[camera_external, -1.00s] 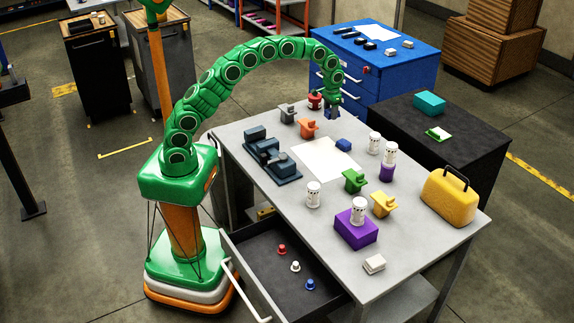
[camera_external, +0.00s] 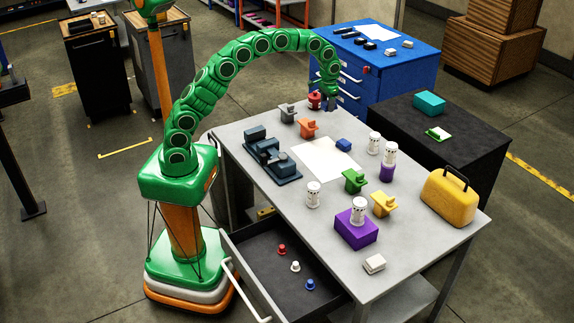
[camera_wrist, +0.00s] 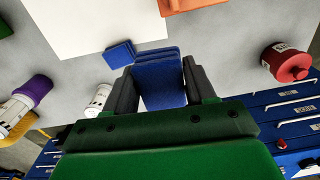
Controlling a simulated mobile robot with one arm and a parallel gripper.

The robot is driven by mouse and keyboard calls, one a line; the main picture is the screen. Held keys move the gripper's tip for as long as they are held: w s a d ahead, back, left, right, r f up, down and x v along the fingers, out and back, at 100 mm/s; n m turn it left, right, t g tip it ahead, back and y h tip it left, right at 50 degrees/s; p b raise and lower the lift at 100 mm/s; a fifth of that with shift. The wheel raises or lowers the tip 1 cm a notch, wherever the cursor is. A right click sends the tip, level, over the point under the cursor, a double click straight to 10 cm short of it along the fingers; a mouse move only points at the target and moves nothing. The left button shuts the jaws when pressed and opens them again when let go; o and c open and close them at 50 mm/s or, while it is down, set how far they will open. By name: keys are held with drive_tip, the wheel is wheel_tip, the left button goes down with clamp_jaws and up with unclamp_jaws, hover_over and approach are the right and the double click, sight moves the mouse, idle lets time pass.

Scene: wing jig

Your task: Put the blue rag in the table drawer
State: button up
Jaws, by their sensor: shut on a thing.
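A blue rag (camera_wrist: 160,82), folded in layers, sits between the two dark fingers of my gripper (camera_wrist: 160,72) in the wrist view. My gripper (camera_external: 331,102) is shut on it, over the far end of the grey table (camera_external: 240,134), beside the red container. The held rag is small and mostly hidden in the outside view. The table drawer (camera_external: 262,256) is pulled open at the near left side of the table. A red, a white and a blue peg stand in it, with bare dark floor around them.
A second small blue item (camera_external: 344,145) lies by the white sheet (camera_external: 318,160). The dark blue-grey fixture (camera_external: 272,160), white bottles (camera_external: 313,194), coloured blocks and a purple box (camera_external: 356,231) crowd the tabletop. A red container (camera_external: 315,100) stands close to my gripper.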

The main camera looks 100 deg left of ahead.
drive_tip(key=shift+r, duration=0.7)
drive_tip(key=w+d+m, duration=0.3)
drive_tip(key=d+m, duration=0.1)
drive_tip(key=d, duration=1.5)
drive_tip(key=w+d+m, duration=0.2)
drive_tip(key=d+m, duration=0.2)
drive_tip(key=d, duration=1.5)
drive_tip(key=m, duration=0.9)
hover_over(259, 259)
wheel_tip(259, 259, down, 22)
drive_tip(key=shift+f, duration=4.65)
drive_tip(key=shift+f, duration=0.15)
drive_tip(key=o, duration=1)
